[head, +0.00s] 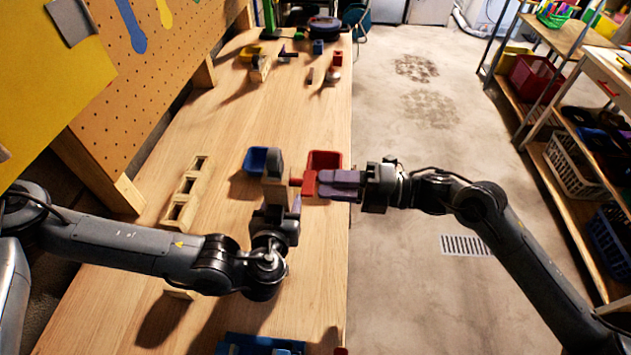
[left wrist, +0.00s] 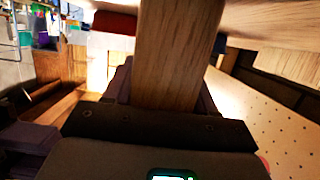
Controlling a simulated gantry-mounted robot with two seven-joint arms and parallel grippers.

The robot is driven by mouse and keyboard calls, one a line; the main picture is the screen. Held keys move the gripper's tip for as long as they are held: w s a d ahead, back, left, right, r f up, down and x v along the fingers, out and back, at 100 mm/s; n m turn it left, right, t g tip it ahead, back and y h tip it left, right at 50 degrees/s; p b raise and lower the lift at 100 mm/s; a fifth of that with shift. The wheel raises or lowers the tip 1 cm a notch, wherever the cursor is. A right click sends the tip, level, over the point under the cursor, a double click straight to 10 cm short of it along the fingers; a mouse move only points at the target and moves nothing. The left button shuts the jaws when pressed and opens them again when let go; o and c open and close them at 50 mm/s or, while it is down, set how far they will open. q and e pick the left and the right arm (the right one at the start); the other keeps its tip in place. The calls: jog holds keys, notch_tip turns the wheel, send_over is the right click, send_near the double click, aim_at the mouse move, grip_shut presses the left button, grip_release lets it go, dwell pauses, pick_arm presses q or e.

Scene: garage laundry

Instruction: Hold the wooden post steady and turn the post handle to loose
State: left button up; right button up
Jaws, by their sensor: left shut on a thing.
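The wooden post (head: 276,193) stands upright over the bench, with a dark grey piece (head: 274,161) at its top. My left gripper (left wrist: 170,85) is shut on the post, which runs up between its fingers in the left wrist view (left wrist: 178,50). The red post handle (head: 308,184) sticks out from the post's right side. My right gripper (head: 325,184) reaches in from the right, with its fingertips at the red handle. The fingers overlap the handle, and I cannot tell whether they grip it or are apart around it.
A blue bin (head: 256,160) and a red bin (head: 325,160) stand on the bench (head: 225,120) behind the post. A wooden block with square openings (head: 186,192) lies to the left. A pegboard (head: 150,55) bounds the left side. Free floor (head: 420,150) lies to the right.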

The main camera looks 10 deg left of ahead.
jog(key=w+d, duration=0.1)
jog(key=d, duration=0.6)
jog(key=shift+d, duration=0.3)
pick_arm(q)
jog(key=o, duration=1.3)
jog(key=shift+o, duration=0.2)
